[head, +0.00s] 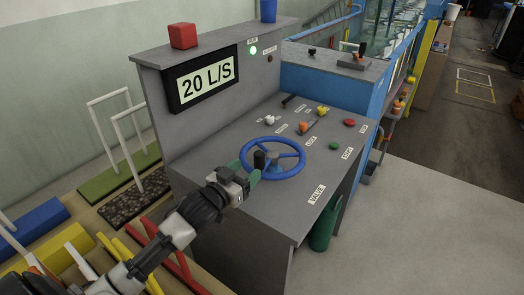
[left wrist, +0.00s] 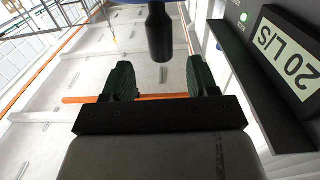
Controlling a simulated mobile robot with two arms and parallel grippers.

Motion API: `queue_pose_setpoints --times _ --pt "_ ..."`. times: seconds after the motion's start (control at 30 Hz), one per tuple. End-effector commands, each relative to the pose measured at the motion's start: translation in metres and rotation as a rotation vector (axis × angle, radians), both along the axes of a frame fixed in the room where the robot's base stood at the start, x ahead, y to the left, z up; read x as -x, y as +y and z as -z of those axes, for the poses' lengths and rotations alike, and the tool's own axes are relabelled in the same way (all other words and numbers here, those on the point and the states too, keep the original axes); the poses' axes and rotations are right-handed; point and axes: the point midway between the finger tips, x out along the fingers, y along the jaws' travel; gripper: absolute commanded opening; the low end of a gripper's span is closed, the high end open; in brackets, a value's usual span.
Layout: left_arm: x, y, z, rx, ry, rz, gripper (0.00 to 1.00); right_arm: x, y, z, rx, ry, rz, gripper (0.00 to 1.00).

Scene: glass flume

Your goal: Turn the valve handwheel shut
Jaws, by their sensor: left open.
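The blue valve handwheel (head: 290,167) lies flat on the grey console top, above a label reading VALVE (head: 317,194). A black upright knob (head: 260,159) stands on the left part of its rim. My left gripper (head: 250,172) comes from the lower left and is open, with its green-padded fingers close to the knob. In the left wrist view the open fingers (left wrist: 160,80) point toward the black knob (left wrist: 158,35), which appears ahead of and between the fingertips. I cannot tell whether they touch. The right gripper is not in view.
The console's display (head: 206,79) reads 20 L/S, with a green light (head: 253,51) lit beside it. A red block (head: 183,36) sits on top. Switches, a lever and coloured buttons (head: 349,122) lie beyond the wheel. A green cylinder (head: 325,224) stands right of the console.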

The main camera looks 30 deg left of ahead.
Motion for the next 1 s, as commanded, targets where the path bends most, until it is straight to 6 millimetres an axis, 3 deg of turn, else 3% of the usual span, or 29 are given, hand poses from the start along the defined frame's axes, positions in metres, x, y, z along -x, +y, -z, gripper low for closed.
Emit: queue_pose_setpoints --times 0.1,0.2,0.33,0.57,0.87,1.0 --pt "-0.024 -0.003 -0.003 -0.001 -0.002 -0.002 0.59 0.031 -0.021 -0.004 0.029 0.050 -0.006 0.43" --pt "-0.043 -0.006 -0.003 -0.001 -0.001 -0.003 0.59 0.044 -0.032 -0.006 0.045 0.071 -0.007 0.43" --pt "-0.063 -0.010 -0.002 -0.002 0.000 -0.002 0.59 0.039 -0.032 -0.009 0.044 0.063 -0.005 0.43" --pt "-0.081 -0.013 0.000 -0.002 0.002 -0.001 0.59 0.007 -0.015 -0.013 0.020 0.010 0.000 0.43" --pt "-0.083 -0.014 0.000 -0.002 0.002 -0.001 0.59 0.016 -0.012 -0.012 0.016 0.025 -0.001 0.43" --pt "-0.083 -0.013 0.000 -0.002 0.002 -0.001 0.38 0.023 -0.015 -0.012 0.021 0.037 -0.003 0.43"
